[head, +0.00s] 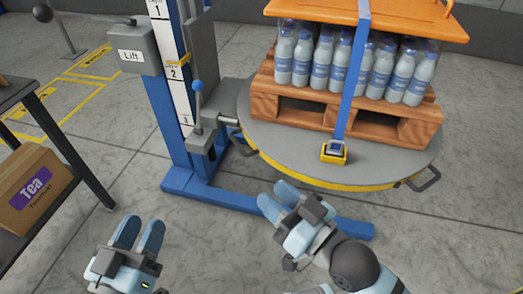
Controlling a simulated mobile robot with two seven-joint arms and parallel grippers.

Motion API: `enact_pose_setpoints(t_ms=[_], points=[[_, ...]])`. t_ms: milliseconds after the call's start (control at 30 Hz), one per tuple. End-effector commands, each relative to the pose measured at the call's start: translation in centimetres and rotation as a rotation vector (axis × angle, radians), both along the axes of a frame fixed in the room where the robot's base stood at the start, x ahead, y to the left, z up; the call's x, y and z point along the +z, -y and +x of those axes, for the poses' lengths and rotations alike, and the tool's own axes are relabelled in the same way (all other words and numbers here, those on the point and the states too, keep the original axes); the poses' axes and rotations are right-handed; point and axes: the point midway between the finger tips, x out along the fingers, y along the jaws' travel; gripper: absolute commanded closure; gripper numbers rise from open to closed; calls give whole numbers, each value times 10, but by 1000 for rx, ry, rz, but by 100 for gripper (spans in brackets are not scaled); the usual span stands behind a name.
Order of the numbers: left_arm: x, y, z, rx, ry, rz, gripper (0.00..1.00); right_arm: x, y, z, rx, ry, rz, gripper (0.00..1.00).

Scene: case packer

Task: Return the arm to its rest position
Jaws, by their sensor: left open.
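My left gripper (144,227) is at the bottom left of the head view. Its two light blue fingers point up the picture with a gap between them, and nothing is in it. My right gripper (277,198) is at the bottom centre, below the round turntable in the picture. Its fingers point up and left and lie close together, so I cannot tell whether it is open or shut. I see nothing held in it. My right arm comes in from the bottom right; most of my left arm is out of view.
A blue lift (161,114) with a numbered scale and base legs stands behind. Its round grey turntable (285,150) carries a wooden pallet (300,107) of strapped bottles (343,62). At left, a dark shelf holds a Tea box (47,178). Bare floor shows between shelf and lift.

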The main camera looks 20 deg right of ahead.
Motion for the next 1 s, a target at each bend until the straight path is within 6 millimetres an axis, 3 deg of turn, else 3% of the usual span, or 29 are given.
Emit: enact_pose_setpoints(t_ms=[167,300,667,1000], points=[[3,-1,1,0,8,2,57,3,0,0,-1,6,1,64],[34,-3,-1,21,64,-27,57,34,2,-2,-21,63,29,64],[63,-20,9,85,-141,133,57,63,19,9,-85,-140,-135,64],[82,-47,-4,134,-347,286,57,82,47,-4,-134,-344,-288,64]])
